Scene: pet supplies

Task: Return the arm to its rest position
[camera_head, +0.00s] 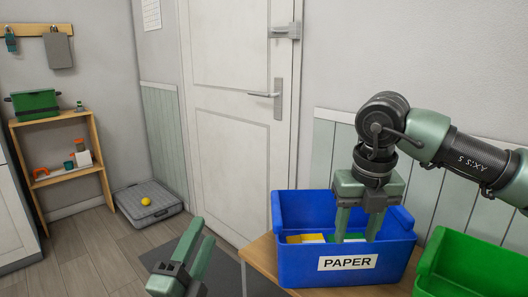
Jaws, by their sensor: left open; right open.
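My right arm comes in from the right, and its gripper (358,222) points down into the blue bin (296,262) labelled PAPER. Its fingers are apart, with their tips inside the bin near its contents. A yellow item (305,239) and a green item (350,237) lie in the bin, partly hidden by the front wall and the fingers. My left gripper (198,240) is low in the middle of the view, left of the bin. It is open and empty, with its fingers pointing up.
The blue bin stands on a wooden table (262,250) beside a green bin (470,265). Behind are a white door (235,150) and a wooden shelf (75,175). A grey pet bed (160,208) with a yellow ball (146,201) lies on the floor. Open floor (85,250) lies at left.

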